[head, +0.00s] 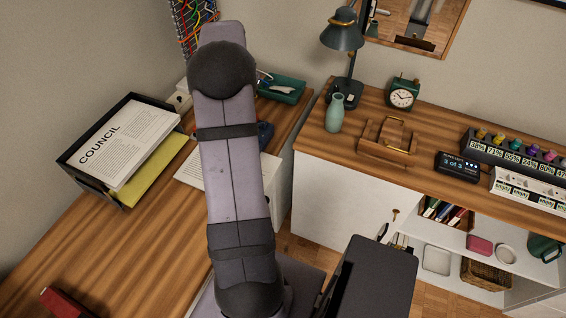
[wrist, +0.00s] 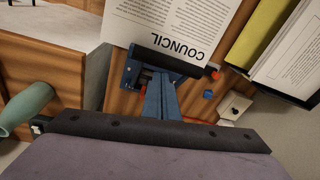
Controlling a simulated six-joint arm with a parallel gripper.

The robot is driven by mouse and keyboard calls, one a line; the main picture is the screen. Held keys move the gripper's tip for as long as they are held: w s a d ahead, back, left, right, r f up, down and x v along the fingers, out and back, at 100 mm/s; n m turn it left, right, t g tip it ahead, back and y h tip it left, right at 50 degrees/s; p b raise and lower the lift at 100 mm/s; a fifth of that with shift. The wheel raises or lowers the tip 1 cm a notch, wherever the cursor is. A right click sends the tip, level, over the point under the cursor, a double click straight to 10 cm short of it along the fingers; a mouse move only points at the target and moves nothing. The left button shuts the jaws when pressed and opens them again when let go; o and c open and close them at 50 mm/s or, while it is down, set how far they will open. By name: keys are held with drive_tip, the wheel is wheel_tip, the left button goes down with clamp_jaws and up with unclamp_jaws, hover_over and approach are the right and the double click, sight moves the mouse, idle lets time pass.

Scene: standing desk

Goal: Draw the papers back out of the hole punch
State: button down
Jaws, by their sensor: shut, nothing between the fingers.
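In the wrist view the hole punch (wrist: 172,62) is blue with a dark bar and a red knob at its right end. White printed papers (wrist: 175,22) headed COUNCIL reach to the dark bar; their near edge is hidden there, and I cannot tell how deep it sits. In the head view my arm covers part of the papers (head: 271,165), and only a bit of the blue punch (head: 265,132) shows beside it. My gripper (wrist: 160,82) is shut and empty, its fingers over the punch side of the papers. Contact is unclear.
A black tray (head: 75,168) with a COUNCIL sheet and a yellow folder stands on the left of the desk. A green tray (head: 282,90) lies behind the arm. A higher cabinet (head: 350,180) stands at the right with a vase (head: 335,113) on it.

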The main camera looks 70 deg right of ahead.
sight(276, 168)
drive_tip(key=s+d+f+m+g+y+b, duration=0.1)
drive_tip(key=s+d+f, duration=0.3)
drive_tip(key=s, duration=0.3)
drive_tip(key=s+d+f+m+b, duration=0.1)
drive_tip(key=s+d+f, duration=0.25)
drive_tip(key=s, duration=0.25)
drive_tip(key=a+f+p, duration=0.3)
drive_tip(key=a+f, duration=0.1)
drive_tip(key=f, duration=0.5)
drive_tip(key=shift+s+f, duration=0.15)
drive_tip(key=shift+f, duration=0.15)
drive_tip(key=shift+a+p, duration=0.7)
drive_tip(key=shift+a, duration=2.1)
drive_tip(key=shift+d, duration=0.1)
